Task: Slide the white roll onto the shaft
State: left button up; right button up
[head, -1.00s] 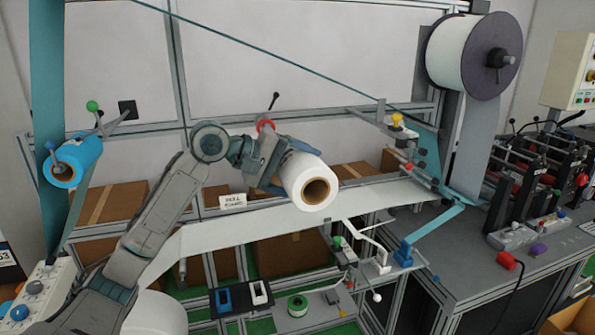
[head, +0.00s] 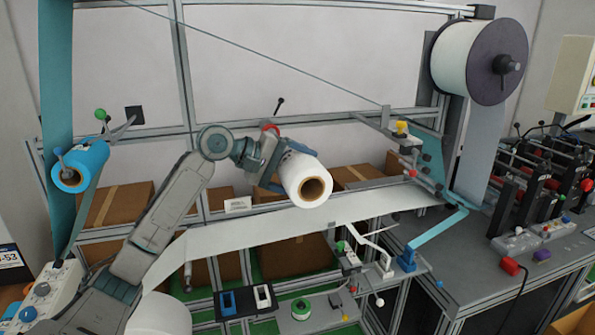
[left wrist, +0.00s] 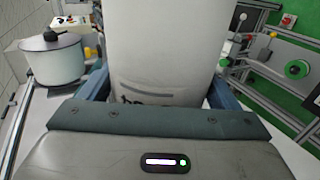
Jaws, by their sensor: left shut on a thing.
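The white roll (head: 300,171) with a brown cardboard core (head: 314,188) is held in the air in front of the white web, its open core end facing the camera and tilted down to the right. My left gripper (head: 284,172) is shut on its back part; the left wrist view shows the roll (left wrist: 165,50) between the two fingers. A red collar (head: 270,128) and a black-tipped lever (head: 279,106) show just behind my wrist; they may belong to the shaft, which I cannot make out clearly. My right gripper is not in view.
A blue roll (head: 85,163) hangs at the left and a large white roll (head: 465,62) at the upper right. The white web (head: 260,231) runs below the held roll. Metal frame bars and cardboard boxes (head: 115,204) stand behind.

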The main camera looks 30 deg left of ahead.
pick_arm(q)
jog(key=shift+w+a, duration=0.1)
jog(key=shift+w, duration=0.05)
jog(key=shift+w+a, duration=0.8)
jog(key=shift+a, duration=0.2)
jog(key=shift+w+a, duration=0.75)
jog(key=shift+a, duration=0.2)
jog(key=shift+a+r, duration=0.1)
jog(key=shift+w+a, duration=1.6)
jog(key=shift+a, duration=0.25)
jog(key=shift+w+a, duration=1.6)
jog(key=shift+a, duration=0.3)
jog(key=shift+a, duration=0.1)
jog(key=shift+w+a, duration=1.6)
jog(key=shift+a, duration=0.25)
jog(key=shift+a, duration=0.1)
